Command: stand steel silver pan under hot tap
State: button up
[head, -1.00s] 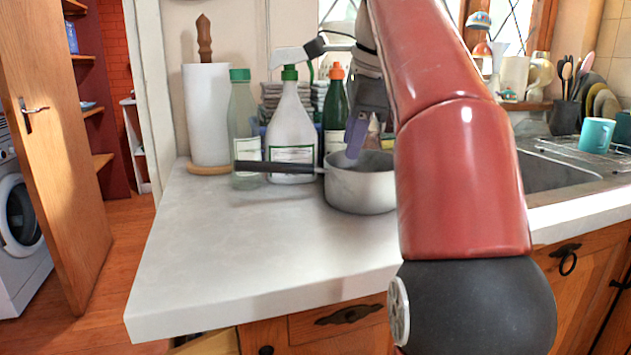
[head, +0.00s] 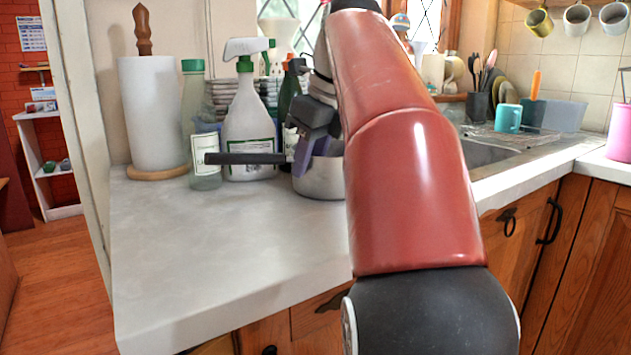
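The steel silver pan (head: 317,182) stands on the worktop at the back, partly hidden behind my arm. Its dark handle (head: 243,158) points left, in front of the bottles. My gripper (head: 303,153) is at the handle end of the pan, with a purple finger across the near left side of its rim. Only part of the gripper shows, so I cannot tell whether it grips the pan or handle. The sink (head: 484,153) is to the right, partly behind my arm. I cannot make out the hot tap.
A spray bottle (head: 249,125), a clear bottle (head: 205,120) and a paper towel roll (head: 152,115) stand behind and left of the pan. A drying rack with a teal mug (head: 508,118) is beyond the sink. The front left worktop (head: 220,250) is clear.

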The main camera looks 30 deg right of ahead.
jog(key=shift+w+f, duration=0.25)
jog(key=shift+f, duration=0.4)
jog(key=shift+c, duration=0.3)
grip_shut()
jog(key=shift+r, duration=0.1)
